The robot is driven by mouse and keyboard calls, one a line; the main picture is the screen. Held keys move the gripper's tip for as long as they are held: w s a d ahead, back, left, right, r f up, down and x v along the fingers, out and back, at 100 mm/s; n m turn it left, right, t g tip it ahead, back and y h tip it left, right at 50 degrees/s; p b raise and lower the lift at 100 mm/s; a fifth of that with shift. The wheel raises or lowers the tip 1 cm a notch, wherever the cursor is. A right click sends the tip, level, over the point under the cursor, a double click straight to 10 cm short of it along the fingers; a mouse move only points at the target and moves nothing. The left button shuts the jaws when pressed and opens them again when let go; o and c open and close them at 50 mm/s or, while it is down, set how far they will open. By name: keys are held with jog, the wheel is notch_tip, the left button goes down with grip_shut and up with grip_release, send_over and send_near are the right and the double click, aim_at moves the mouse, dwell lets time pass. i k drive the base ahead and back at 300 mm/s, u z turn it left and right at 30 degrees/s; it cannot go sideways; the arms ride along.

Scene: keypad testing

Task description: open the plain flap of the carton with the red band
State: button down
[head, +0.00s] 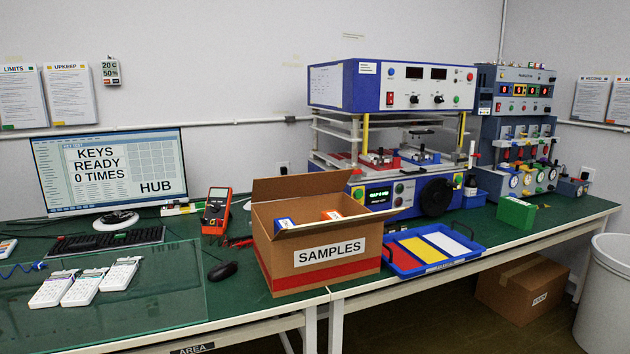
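The carton with the red band (325,272) stands on the green bench top near its front edge, with a white "SAMPLES" label on its front. Its top is at least partly open. A plain brown back flap (300,186) stands raised. A front flap (345,224) sticks outward above the label. Inside, a blue-and-white item (284,224) and an orange-and-white item (332,215) show; the carton's floor is hidden. I cannot tell how the side flaps lie. My gripper is not in view.
A blue tray (458,262) with yellow, red and white parts sits close to the carton's right. A multimeter (216,212) and a mouse (222,271) are at its left. The test machine (395,85) stands behind. Another carton (522,288) is under the bench.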

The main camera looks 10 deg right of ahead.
aim_at(269, 189)
jog(key=u, duration=0.2)
jog(key=k, duration=0.7)
jog(key=u, duration=0.55)
jog(key=k, duration=0.6)
jog(key=u, duration=0.7)
jog(key=i, duration=1.7)
jog(key=z, duration=0.6)
jog(key=i, duration=0.5)
jog(key=z, duration=0.2)
